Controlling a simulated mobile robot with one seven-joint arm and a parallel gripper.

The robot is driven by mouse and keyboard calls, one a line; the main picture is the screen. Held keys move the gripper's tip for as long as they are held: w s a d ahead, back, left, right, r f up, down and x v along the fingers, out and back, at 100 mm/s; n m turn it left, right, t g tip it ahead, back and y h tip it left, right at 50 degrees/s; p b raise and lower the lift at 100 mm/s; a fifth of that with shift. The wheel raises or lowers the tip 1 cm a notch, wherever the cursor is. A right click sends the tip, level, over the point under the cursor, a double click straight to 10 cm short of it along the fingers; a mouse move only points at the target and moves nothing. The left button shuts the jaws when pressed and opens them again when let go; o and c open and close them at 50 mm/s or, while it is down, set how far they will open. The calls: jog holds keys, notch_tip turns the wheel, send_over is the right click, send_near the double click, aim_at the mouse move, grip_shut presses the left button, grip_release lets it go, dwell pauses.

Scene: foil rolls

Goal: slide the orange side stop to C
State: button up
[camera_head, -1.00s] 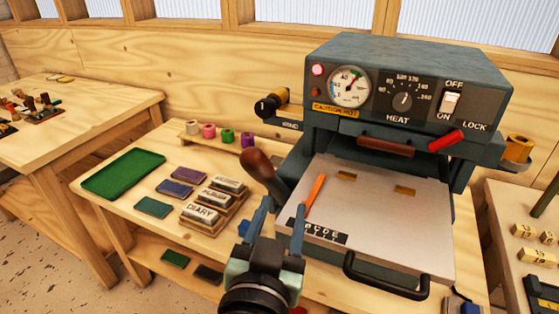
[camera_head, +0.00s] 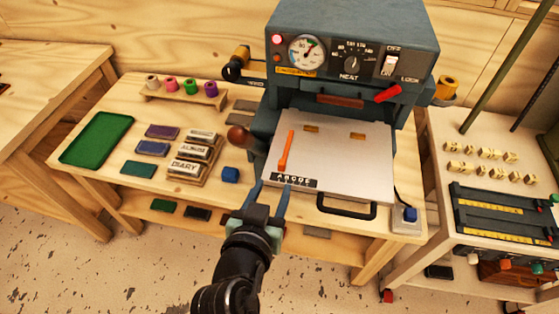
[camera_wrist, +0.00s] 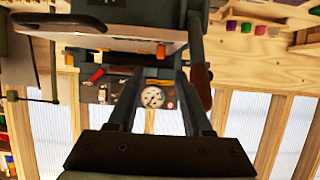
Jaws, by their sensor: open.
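The orange side stop (camera_head: 286,152) is a thin bar lying along the left part of the press's pale bed (camera_head: 345,155). Its front end is close to the A end of the black letter strip (camera_head: 297,180), left of C. My gripper (camera_head: 274,187) is open and empty at the bed's front left edge, its fingertips apart on screen from the stop. In the wrist view my gripper's open fingers (camera_wrist: 158,75) point toward the press, with the dial between them; a small orange piece (camera_wrist: 161,51) shows there, and I cannot tell whether it is the stop.
A dark front handle (camera_head: 347,210) sticks out from the bed. A wooden-knobbed lever (camera_head: 238,135) stands at its left. The bed right of the stop is clear.

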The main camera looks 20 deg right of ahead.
aim_at(282, 166)
jog(key=p+x, duration=0.1)
jog(key=x, duration=0.8)
jog(key=shift+w+p, duration=0.1)
jog(key=shift+p, duration=0.3)
jog(key=shift+c, duration=0.3)
grip_shut()
jog(key=shift+d, duration=0.1)
dwell(0.6)
